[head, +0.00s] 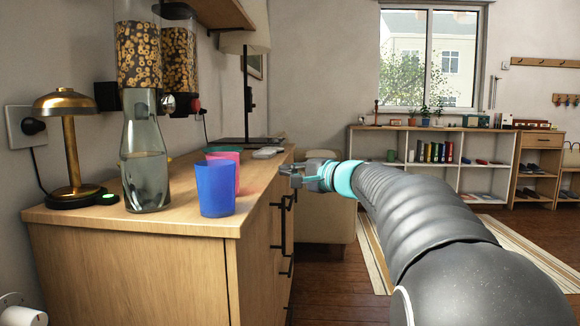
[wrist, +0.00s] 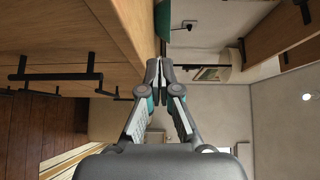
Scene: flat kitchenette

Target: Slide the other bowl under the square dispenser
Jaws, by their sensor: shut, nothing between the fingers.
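Two cereal dispensers hang above the left end of the wooden counter: a nearer one (head: 138,55) and one behind it (head: 179,58). I cannot tell which is square. No bowl shows clearly; a small yellow edge (head: 168,159) behind the glass bottle is too hidden to name. In the wrist view a dark green rounded thing (wrist: 181,10) sits at the top edge, possibly a bowl. My gripper (head: 286,170) is shut and empty, just off the counter's front edge, right of the cups. It also shows shut in the wrist view (wrist: 158,66).
A glass bottle (head: 146,170) with liquid, a brass lamp (head: 68,150), a blue cup (head: 216,188), a pink cup (head: 228,156) and a teal cup (head: 224,149) stand on the counter (head: 110,220). Black handles (head: 284,228) stick out from its front. Floor is open to the right.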

